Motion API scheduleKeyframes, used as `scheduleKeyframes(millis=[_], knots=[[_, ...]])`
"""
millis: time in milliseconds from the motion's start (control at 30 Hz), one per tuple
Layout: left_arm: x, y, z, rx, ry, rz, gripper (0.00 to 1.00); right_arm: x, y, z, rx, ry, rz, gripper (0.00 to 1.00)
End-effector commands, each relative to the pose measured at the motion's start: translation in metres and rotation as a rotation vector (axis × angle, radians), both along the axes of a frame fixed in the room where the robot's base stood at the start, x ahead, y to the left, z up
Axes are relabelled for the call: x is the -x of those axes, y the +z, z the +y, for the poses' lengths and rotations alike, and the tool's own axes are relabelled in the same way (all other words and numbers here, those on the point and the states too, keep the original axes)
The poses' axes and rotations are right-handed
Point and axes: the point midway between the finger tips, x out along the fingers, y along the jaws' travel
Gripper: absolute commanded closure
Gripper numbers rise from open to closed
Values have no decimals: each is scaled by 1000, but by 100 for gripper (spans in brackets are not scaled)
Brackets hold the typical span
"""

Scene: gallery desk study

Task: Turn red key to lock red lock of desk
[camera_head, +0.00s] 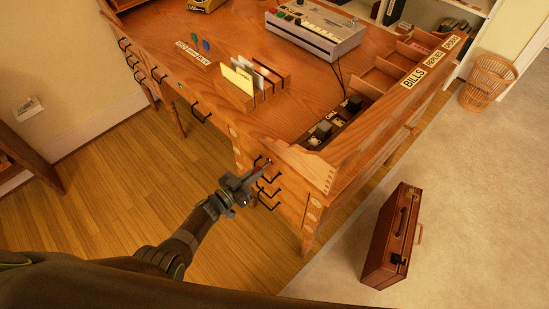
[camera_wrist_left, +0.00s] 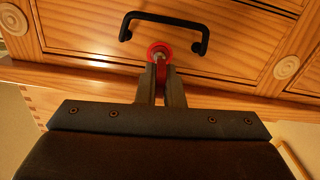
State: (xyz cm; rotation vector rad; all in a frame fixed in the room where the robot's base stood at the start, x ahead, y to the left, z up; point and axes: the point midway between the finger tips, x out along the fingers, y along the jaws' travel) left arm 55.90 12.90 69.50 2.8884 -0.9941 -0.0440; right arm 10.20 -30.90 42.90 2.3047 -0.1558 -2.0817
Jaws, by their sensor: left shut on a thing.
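The wooden desk (camera_head: 240,45) fills the upper middle of the head view. My left gripper (camera_head: 262,166) reaches the drawer front at the desk's near corner. In the left wrist view its two fingers (camera_wrist_left: 163,85) are shut on the red key (camera_wrist_left: 161,68). The red lock (camera_wrist_left: 160,50) shows as a red ring on the drawer front, just below a black handle (camera_wrist_left: 165,18). The key is at the lock; how deep it sits and its exact turn are hard to tell. My right gripper is not in view.
More black drawer handles (camera_head: 268,204) stick out just below my left gripper. A red-brown briefcase (camera_head: 393,240) stands on the carpet to the right. Card holders (camera_head: 250,85) and a cream machine (camera_head: 315,30) stand on the desktop. The wooden floor (camera_head: 140,165) left of the desk is clear.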

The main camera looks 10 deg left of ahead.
Motion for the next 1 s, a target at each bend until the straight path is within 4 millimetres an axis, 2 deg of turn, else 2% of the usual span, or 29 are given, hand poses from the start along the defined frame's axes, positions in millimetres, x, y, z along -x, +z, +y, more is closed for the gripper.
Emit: scheduleKeyframes(millis=[67,233,300,433,633,800,1000], knots=[[-1,2,1,54,2,43,100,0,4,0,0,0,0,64],[-1,1,1,48,2,36,100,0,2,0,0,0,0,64],[-1,1,1,48,2,36,86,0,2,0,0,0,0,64],[-1,1,1,47,2,37,69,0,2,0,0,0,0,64],[0,0,0,47,1,38,67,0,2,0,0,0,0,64],[0,0,0,47,1,38,46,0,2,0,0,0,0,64],[0,0,0,47,1,38,45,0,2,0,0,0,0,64]])
